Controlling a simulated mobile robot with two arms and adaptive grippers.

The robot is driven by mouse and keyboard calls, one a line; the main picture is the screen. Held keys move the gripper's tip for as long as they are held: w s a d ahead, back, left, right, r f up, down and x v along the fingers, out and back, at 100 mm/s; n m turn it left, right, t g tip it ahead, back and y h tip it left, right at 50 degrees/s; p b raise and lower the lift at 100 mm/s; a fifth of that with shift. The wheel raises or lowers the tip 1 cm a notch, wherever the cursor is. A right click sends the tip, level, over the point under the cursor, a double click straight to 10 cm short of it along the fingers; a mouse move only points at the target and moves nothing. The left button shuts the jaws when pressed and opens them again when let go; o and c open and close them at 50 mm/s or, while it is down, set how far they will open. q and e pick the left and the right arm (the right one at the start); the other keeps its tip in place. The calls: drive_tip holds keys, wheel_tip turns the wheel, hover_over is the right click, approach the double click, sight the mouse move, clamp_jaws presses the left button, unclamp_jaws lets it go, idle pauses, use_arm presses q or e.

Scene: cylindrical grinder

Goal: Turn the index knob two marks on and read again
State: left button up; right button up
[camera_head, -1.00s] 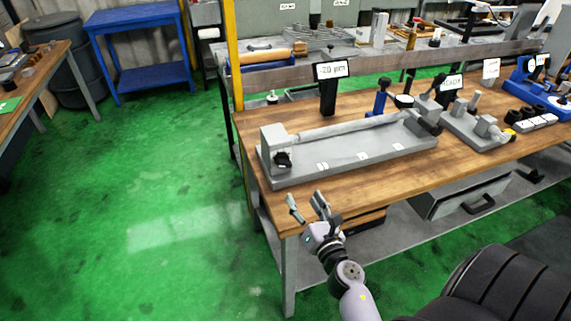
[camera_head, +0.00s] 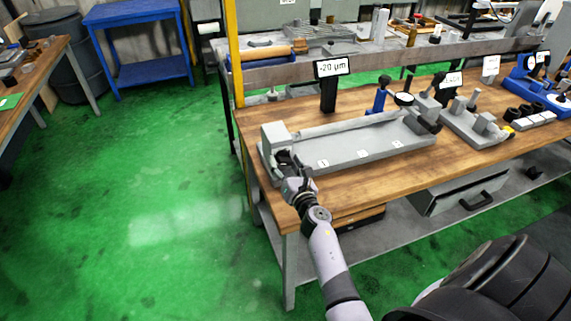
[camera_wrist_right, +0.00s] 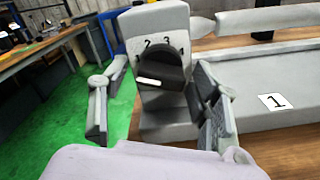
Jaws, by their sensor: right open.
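The black index knob (camera_wrist_right: 166,68) is on the end face of the grey headstock (camera_wrist_right: 158,22), at the near left of the grinder bed. Figures 2, 3 and 4 show around it; a white bar is on the knob's lower left. My right gripper (camera_wrist_right: 155,108) is open, one finger on each side of the knob, with no clear contact visible. In the head view my right gripper (camera_head: 289,168) is at the headstock and mostly hides the knob. The black display (camera_head: 332,68) behind the bed reads -20 µm. My left gripper is not in view.
The grey grinder bed (camera_head: 375,150) carries a long bar and numbered labels; label 1 (camera_wrist_right: 274,101) is nearest the headstock. A blue stand with a dial gauge (camera_head: 403,99) is behind.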

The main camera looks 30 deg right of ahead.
drive_tip(key=shift+c, duration=0.4)
drive_tip(key=c, duration=1)
drive_tip(key=shift+c, duration=0.2)
drive_tip(key=shift+m, duration=0.3)
drive_tip(key=m, duration=0.3)
drive_tip(key=shift+a+m, duration=0.1)
drive_tip(key=shift+m, duration=0.3)
drive_tip(key=m, duration=0.4)
drive_tip(key=shift+m, duration=0.3)
drive_tip(key=m, duration=0.4)
drive_tip(key=shift+r, duration=0.15)
drive_tip(key=shift+m, duration=2.4)
